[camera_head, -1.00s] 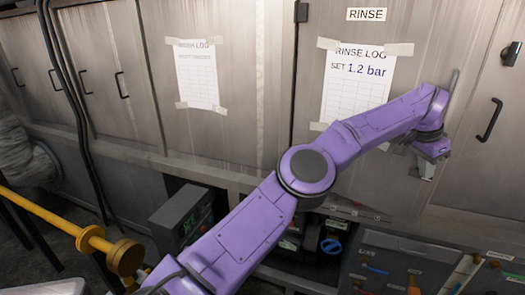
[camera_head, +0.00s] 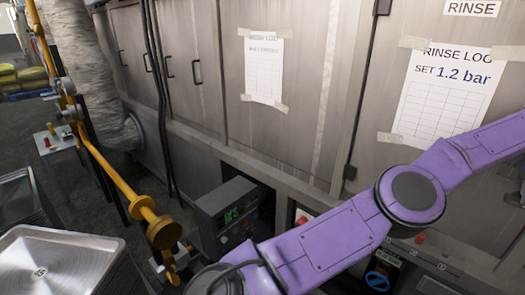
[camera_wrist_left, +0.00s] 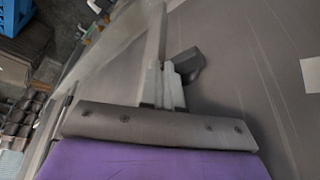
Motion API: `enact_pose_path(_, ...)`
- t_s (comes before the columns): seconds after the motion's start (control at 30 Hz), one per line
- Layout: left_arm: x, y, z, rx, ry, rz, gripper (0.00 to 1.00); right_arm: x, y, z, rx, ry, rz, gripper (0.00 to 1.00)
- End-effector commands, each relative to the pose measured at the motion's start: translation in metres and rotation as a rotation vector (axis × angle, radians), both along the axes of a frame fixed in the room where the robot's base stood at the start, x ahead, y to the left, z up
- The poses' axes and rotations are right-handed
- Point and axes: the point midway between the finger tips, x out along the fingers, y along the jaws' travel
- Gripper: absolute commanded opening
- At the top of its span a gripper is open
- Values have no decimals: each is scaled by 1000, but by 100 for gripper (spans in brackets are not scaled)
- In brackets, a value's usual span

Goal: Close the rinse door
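The rinse door (camera_head: 397,60) is the steel panel under the RINSE sign, at the right of the head view. It carries a taped RINSE LOG sheet (camera_head: 446,97). Its right edge is out of the head frame, so I cannot tell whether it is fully shut. My purple left arm reaches across to the right in front of it. My left gripper (camera_wrist_left: 163,86) shows in the left wrist view, its fingers close together beside a dark handle-like part (camera_wrist_left: 188,63) on a grey panel. I cannot tell whether they grip anything. My right gripper is not in view.
More steel doors stand left of the rinse door, one with a taped sheet (camera_head: 264,68). A control box (camera_head: 228,214) sits low beneath them. A yellow pipe with a flange (camera_head: 162,230), a silver duct (camera_head: 110,90) and metal trays (camera_head: 65,262) fill the left.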

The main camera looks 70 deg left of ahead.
Motion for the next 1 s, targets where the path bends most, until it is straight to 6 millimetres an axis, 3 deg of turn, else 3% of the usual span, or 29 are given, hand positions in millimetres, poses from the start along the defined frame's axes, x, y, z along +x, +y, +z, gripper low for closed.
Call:
enact_pose_path(0.23, -2, -6, -9, -1, 8, -8, 0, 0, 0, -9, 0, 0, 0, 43)
enact_pose_path(0.47, -21, -31, -11, 1, -4, -19, 0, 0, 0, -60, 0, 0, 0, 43)
enact_pose_path(0.5, -25, -36, -4, 2, -6, -20, 0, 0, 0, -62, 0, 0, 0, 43)
enact_pose_path(0.53, -27, -36, 16, 1, -6, -18, 0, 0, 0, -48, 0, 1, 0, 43)
enact_pose_path(0.6, -33, -40, 36, 0, -5, -17, 0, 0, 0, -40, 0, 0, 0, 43)
enact_pose_path(0.73, -42, -48, 66, 1, -4, -19, 0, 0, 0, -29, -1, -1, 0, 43)
enact_pose_path(1.0, -54, -54, 95, 0, -3, -19, 0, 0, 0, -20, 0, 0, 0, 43)
